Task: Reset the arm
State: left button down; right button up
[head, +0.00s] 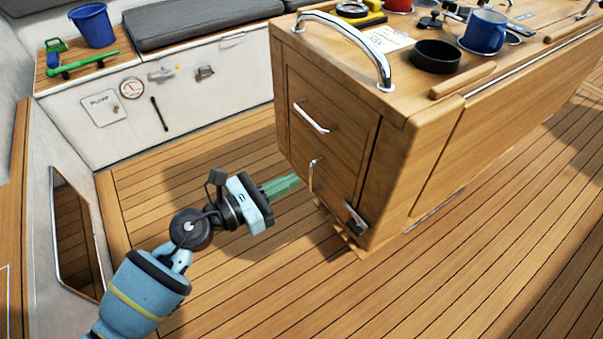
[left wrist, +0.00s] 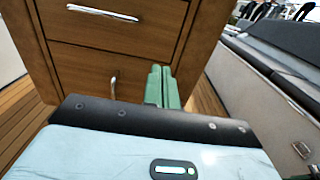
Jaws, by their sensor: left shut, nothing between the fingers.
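My left arm comes in from the lower left of the head view. Its gripper (head: 284,185) has green fingers that are shut and empty. They point toward the front of the wooden cockpit table's cabinet (head: 390,170), a little left of its lower handle, and look apart from it. In the left wrist view the shut fingers (left wrist: 160,86) stand upright in front of the cabinet's right edge, with a drawer handle (left wrist: 102,13) above and a lower handle (left wrist: 113,88) to the left. My right gripper is not in view.
On the table top stand a blue mug (head: 484,32), a black round holder (head: 436,56) and a steel grab rail (head: 350,38). A blue bucket (head: 93,25) and a green tool (head: 82,64) sit on the left bench. The plank floor (head: 270,290) is clear around my arm.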

pick_arm(q)
jog(key=shift+s+a, duration=0.1)
jog(key=shift+a, duration=0.15)
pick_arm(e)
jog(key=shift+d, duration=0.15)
